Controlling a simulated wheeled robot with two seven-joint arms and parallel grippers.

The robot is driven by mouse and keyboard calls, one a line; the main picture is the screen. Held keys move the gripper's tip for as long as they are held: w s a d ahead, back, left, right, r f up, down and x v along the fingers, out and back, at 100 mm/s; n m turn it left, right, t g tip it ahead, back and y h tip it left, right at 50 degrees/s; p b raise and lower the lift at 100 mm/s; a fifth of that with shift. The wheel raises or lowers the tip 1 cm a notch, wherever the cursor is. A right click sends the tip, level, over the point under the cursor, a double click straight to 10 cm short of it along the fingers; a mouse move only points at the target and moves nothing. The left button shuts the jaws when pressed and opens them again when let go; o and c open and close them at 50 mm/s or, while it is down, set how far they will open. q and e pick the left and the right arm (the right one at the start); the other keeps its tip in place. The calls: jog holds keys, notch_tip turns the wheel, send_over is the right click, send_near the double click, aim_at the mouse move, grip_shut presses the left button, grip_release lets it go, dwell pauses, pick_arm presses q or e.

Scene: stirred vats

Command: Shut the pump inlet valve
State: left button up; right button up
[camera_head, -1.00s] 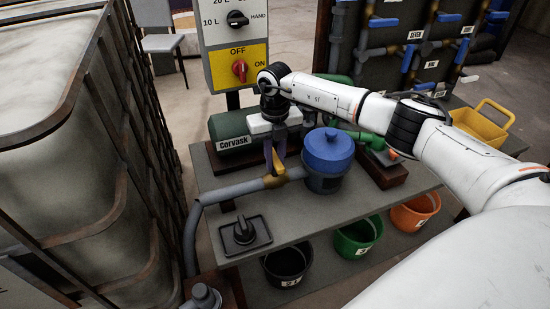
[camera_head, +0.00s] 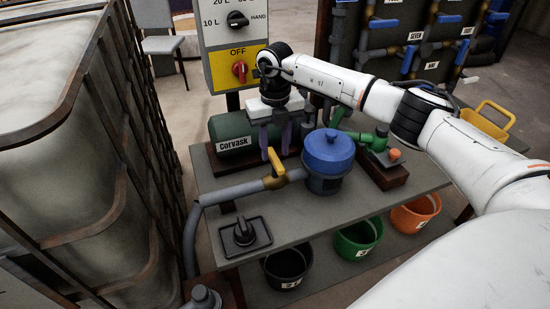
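The valve with a yellow lever (camera_head: 276,168) sits on the grey pipe (camera_head: 232,190) leading to the blue-lidded pump strainer pot (camera_head: 327,155). The lever points up and back, across the line of the pipe. My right gripper (camera_head: 276,143) hangs just behind and above the lever. Its two purplish fingers are apart with nothing seen between them; the lever stands in front of them. The green pump body labelled Corvask (camera_head: 232,132) lies behind. My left gripper is not in view.
A control panel (camera_head: 237,70) with a red switch stands at the back. Black, green and orange buckets (camera_head: 288,268) sit below. A caged tank (camera_head: 60,150) fills the left.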

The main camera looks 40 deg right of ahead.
aim_at(275, 158)
notch_tip(275, 158, up, 6)
dwell(0.7)
